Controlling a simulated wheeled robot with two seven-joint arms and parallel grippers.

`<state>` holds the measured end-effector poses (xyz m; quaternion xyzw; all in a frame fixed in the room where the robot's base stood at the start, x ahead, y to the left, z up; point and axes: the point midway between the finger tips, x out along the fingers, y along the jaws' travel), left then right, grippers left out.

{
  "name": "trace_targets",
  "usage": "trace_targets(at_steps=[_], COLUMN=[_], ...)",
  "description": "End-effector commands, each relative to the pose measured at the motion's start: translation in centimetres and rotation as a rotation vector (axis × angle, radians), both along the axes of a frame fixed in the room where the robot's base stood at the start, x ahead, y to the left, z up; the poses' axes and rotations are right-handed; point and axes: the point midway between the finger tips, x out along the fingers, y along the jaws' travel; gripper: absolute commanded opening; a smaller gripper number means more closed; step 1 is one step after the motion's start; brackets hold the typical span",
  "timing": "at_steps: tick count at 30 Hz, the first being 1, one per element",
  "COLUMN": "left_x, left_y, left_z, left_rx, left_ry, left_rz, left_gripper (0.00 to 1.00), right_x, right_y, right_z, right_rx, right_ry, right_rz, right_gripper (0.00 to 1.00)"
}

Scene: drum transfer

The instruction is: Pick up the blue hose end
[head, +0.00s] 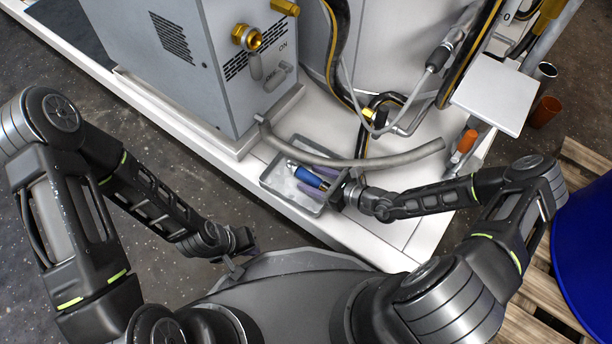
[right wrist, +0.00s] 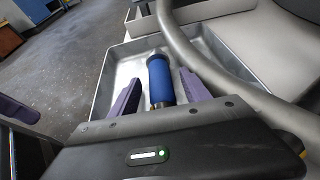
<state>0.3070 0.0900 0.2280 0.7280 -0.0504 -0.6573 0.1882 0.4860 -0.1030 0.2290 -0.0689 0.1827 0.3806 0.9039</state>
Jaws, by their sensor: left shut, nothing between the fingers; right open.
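The blue hose end (head: 308,177), a short cylinder with a darker metal collar, lies in a shallow grey metal tray (head: 268,184). In the right wrist view the hose end (right wrist: 160,78) lies lengthwise between the two purple fingers. My right gripper (head: 313,178) is open, its fingers on either side of the hose end, with visible gaps. The near part of the hose end is hidden behind the gripper body. My left gripper (head: 236,268) is shut and empty, low at the left, away from the tray.
A thick grey hose (head: 350,162) curves over the tray's back edge, close to my right gripper. A grey machine cabinet (head: 210,70) with a brass fitting (head: 247,38) stands behind. An orange-handled tool (head: 467,141) and white plate (head: 494,93) are right. A blue drum (head: 590,250) stands far right.

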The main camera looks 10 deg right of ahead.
Motion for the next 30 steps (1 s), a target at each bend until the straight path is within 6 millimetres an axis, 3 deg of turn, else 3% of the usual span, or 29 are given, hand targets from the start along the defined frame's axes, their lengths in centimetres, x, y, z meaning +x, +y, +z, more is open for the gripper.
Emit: trace_targets(at_steps=[15, 30], left_x=[0.01, 0.01], left_y=[0.00, 0.00], left_z=[0.06, 0.06], left_rx=[0.000, 0.000], left_ry=[0.000, 0.000], left_rz=[0.000, 0.000], left_gripper=[0.00, 0.00], right_x=[-0.04, -0.04], right_y=[-0.05, -0.05], right_z=[0.06, 0.06], right_rx=[0.000, 0.000], right_ry=[0.000, 0.000], right_rz=[0.000, 0.000], right_gripper=[0.55, 0.14])
